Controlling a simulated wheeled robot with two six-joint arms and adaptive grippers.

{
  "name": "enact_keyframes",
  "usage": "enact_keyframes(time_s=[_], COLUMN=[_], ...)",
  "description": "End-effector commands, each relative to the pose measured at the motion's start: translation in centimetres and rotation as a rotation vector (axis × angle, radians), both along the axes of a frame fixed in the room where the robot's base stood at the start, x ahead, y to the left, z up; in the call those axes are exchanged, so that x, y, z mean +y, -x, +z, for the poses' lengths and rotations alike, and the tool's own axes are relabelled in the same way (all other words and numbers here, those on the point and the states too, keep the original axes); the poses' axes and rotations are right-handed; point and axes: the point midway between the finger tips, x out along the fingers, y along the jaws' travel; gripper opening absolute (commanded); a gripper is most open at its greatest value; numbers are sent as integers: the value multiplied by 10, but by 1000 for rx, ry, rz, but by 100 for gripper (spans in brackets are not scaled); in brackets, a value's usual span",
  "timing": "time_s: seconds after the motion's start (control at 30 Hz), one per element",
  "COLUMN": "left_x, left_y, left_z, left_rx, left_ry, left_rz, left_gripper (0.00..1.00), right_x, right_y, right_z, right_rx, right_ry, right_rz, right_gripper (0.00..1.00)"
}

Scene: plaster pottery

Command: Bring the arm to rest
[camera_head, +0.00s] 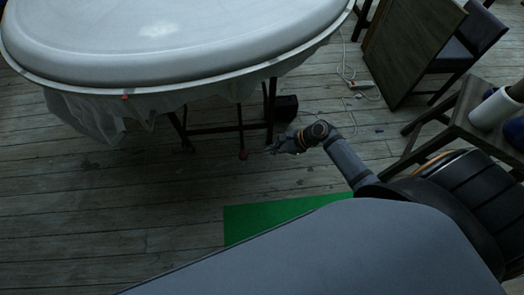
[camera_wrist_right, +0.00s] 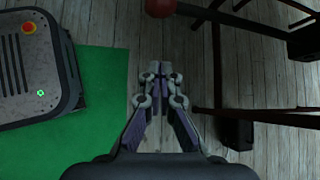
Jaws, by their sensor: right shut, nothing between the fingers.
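My right arm reaches in from the right in the head view, and its gripper (camera_head: 278,147) hangs over the wooden floor near the table's legs. In the right wrist view the right gripper (camera_wrist_right: 161,70) is shut, with its fingertips together and nothing between them. Below it are bare floor boards and the edge of a green mat. My left gripper is in neither view.
A round table with a white plastic-covered top (camera_head: 180,40) stands at the upper left. A green mat (camera_head: 250,220) lies on the floor. A wooden stool (camera_head: 470,115) and a leaning board (camera_head: 410,45) are at the right. A red ball-like knob (camera_wrist_right: 160,7) shows near the table legs.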

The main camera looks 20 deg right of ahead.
Motion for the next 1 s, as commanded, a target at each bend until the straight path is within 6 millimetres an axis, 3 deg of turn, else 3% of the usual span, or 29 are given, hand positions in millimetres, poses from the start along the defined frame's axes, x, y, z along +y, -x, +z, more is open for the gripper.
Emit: enact_keyframes(time_s=[0.2,0.77,0.87,0.97,1.0], left_x=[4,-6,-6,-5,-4], left_y=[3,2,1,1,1], left_z=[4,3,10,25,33], left_rx=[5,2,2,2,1], left_ry=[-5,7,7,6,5], left_rz=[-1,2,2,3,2], left_gripper=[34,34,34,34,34], right_x=[-12,-13,-22,-49,-63], right_y=[6,7,11,33,49], right_z=[12,11,-5,-52,-76], right_rx=[1,1,-14,-53,-69], right_ry=[2,5,66,252,357], right_rz=[1,0,7,67,124], right_gripper=[0,0,0,0,0])
